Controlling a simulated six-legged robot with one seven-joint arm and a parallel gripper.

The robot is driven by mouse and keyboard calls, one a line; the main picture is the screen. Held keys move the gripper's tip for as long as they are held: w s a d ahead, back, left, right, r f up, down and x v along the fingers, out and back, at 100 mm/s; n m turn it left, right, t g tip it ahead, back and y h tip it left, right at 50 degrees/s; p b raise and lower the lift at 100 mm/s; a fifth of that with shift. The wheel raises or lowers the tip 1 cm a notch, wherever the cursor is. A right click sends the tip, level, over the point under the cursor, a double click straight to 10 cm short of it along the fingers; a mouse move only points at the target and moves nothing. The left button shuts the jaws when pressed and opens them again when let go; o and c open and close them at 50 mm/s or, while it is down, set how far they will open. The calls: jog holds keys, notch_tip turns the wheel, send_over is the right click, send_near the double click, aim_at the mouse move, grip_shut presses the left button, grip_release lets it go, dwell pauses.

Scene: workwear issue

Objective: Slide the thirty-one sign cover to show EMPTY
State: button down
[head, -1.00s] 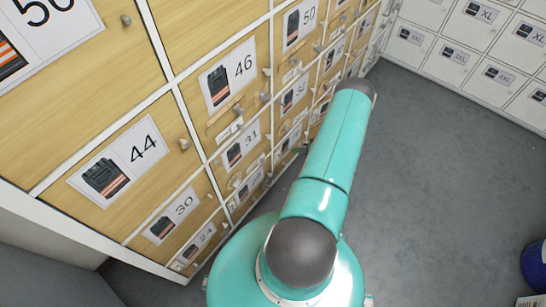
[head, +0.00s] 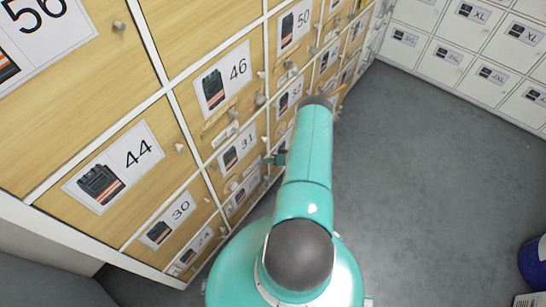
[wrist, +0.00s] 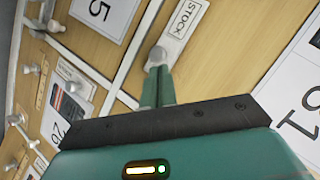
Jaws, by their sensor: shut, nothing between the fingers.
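In the wrist view the sign cover (wrist: 180,28) is a pale strip with a round grey knob (wrist: 157,55) at its lower end. The sign reads STOCK. It lies on the same wooden door as the 31 label (wrist: 302,108), which is cut off at the right edge. My gripper (wrist: 158,76) is shut and empty, its fingertips right at the knob; I cannot tell whether they touch it. In the head view the 31 label (head: 237,150) shows on the locker front, with my gripper (head: 270,159) just right of it. My arm hides part of the doors there.
Neighbouring wooden doors, such as 46 (head: 224,80), 44 (head: 112,168) and 30 (head: 168,220), carry labels and protruding knobs. In the wrist view another knob (wrist: 55,27) stands out at upper left. White lockers (head: 470,60) line the back right.

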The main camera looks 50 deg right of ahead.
jog(key=shift+a, duration=0.15)
jog(key=a, duration=0.6)
jog(key=shift+s, duration=0.2)
